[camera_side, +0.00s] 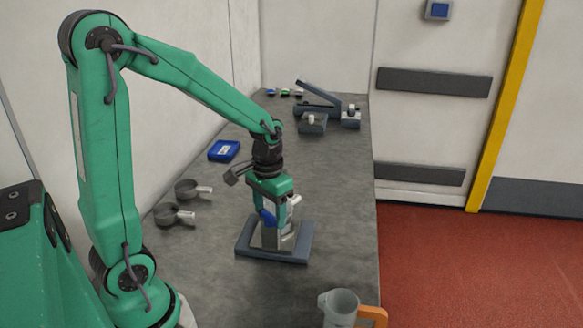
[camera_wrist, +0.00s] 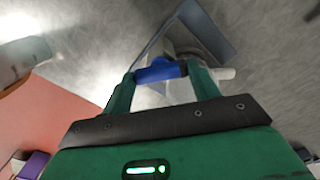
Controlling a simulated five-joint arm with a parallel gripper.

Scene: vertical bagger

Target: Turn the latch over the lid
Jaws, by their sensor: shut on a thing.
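A small device stands on the bench on a dark blue-grey base plate (camera_side: 300,254), with a pale grey body (camera_side: 271,238). A blue piece (camera_side: 267,217), which looks like the latch, sits at its upper part. My gripper (camera_side: 270,212) points down over the device. In the wrist view my gripper (camera_wrist: 161,76) is shut on the blue piece (camera_wrist: 157,71), which lies across between its two fingers. The base plate shows beyond it in that view (camera_wrist: 209,30). The lid and the exact angle of the latch are mostly hidden by my fingers.
Two dark scoops (camera_side: 166,215) with pale handles lie at left. A blue box (camera_side: 223,150) lies behind them. A dark device with a raised arm (camera_side: 320,95) stands at the back. A clear jug (camera_side: 339,306) with an orange handle stands in front. The bench right of my gripper is clear.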

